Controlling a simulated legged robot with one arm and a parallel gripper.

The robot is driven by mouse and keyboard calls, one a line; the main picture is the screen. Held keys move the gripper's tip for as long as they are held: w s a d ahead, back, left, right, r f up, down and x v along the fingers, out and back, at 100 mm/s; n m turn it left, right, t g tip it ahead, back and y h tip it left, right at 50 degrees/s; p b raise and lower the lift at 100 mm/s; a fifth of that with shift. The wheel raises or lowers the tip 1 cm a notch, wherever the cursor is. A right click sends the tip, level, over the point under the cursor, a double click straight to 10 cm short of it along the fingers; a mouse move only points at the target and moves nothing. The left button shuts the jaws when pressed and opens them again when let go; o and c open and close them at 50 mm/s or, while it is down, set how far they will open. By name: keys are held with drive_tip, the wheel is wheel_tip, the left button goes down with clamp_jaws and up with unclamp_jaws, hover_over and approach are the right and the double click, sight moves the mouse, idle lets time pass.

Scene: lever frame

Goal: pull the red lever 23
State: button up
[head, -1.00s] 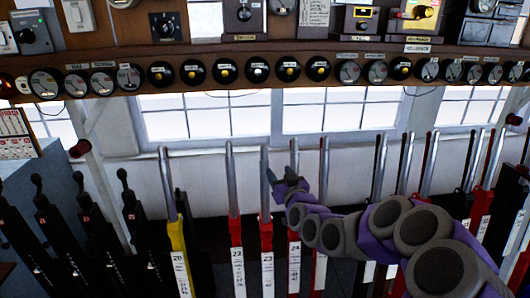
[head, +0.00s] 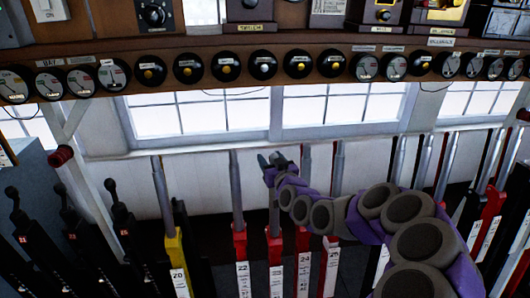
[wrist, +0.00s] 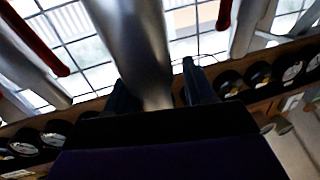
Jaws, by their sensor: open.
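The red lever 23 (head: 274,245) stands upright between red lever 22 (head: 240,245) and red lever 24 (head: 303,243). Its lower part is red with a white number plate, and its upper part is a bare metal handle. My gripper (head: 271,161) is at the upper end of this handle and hides part of it. In the wrist view, a thick metal handle (wrist: 135,45) passes between the two open fingers of my gripper (wrist: 160,93). The fingers lie on either side of it; whether either touches it I cannot tell.
Yellow lever 20 (head: 174,250) and several black levers stand to the left. More red levers stand close on the right, partly behind my arm. A wooden shelf (head: 300,88) with round dials runs above, and windows (head: 345,110) lie behind.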

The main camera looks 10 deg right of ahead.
drive_tip(key=shift+r, duration=0.15)
drive_tip(key=shift+d, duration=0.4)
drive_tip(key=shift+c, duration=1.2)
drive_tip(key=shift+a, duration=0.3)
drive_tip(key=c, duration=0.6)
drive_tip(key=shift+d, duration=0.1)
clamp_jaws()
